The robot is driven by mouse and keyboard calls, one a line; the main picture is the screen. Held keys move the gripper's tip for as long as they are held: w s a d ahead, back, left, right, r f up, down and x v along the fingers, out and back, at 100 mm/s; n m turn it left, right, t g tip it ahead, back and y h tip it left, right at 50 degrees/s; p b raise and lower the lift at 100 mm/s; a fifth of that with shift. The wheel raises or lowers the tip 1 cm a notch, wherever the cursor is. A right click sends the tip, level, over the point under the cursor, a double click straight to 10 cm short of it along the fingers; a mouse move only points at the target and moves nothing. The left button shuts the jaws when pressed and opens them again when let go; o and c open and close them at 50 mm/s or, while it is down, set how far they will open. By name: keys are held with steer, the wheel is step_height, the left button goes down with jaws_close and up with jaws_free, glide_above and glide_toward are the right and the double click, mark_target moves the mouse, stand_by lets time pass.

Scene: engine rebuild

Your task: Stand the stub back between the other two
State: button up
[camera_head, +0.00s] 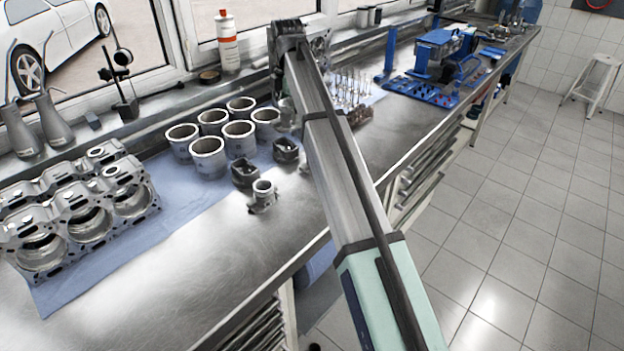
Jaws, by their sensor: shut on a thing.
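My arm reaches from the lower right over the bench and bends down at its far end. My gripper (286,112) is low behind the arm, beside the rear right of the grey liners, and mostly hidden. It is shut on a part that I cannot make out. Two dark short parts, one left (245,173) and one right (286,150), stand on the bench with a gap between them. Which of these is called the stub, I cannot tell.
Several grey liners (208,157) stand close behind the short parts. An engine block (75,215) lies on blue cloth at left. Thin upright parts (352,88) and a blue tool tray (420,90) are farther right. The bench front (215,265) is bare.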

steer(key=shift+s+a+f+n, duration=0.15)
steer(key=shift+s+a+n, duration=0.1)
steer(key=shift+a+n, duration=0.15)
step_height(320, 180, down, 19)
steer(key=p, duration=0.5)
steer(key=shift+f, duration=0.1)
steer(key=shift+w+f, duration=0.1)
steer(key=shift+f, duration=0.1)
steer(key=shift+f, duration=0.6)
steer(key=o, duration=1.4)
step_height(320, 180, up, 13)
steer(key=b, duration=0.3)
steer(key=shift+r, duration=0.15)
